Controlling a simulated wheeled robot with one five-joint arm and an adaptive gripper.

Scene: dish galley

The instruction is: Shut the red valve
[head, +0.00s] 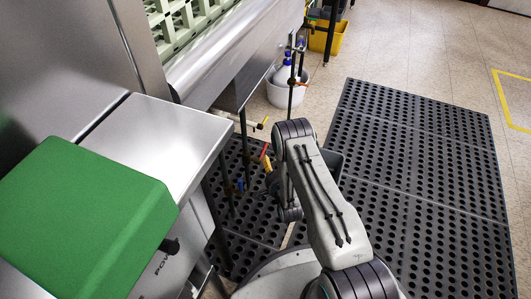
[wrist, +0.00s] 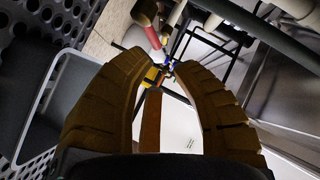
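The red valve handle (head: 265,151) shows in the head view below the steel counter, just left of my arm, above a yellow handle (head: 267,164). In the wrist view the red handle (wrist: 152,36) is a slanted bar beyond my fingertips, near the top centre. The yellow handle (wrist: 152,75) and a small blue part (wrist: 168,65) show between the fingers. My gripper (wrist: 163,64) is open, its fingers apart and nothing held. It points towards the pipes, apart from the red handle as far as I can tell. In the head view my arm mostly hides the gripper.
Pale pipes (wrist: 213,21) and thin dark legs crowd around the valves. A grey bin (wrist: 66,100) stands at the left in the wrist view. A white bucket (head: 287,92) with bottles stands behind. The perforated black mat (head: 420,150) at the right is clear.

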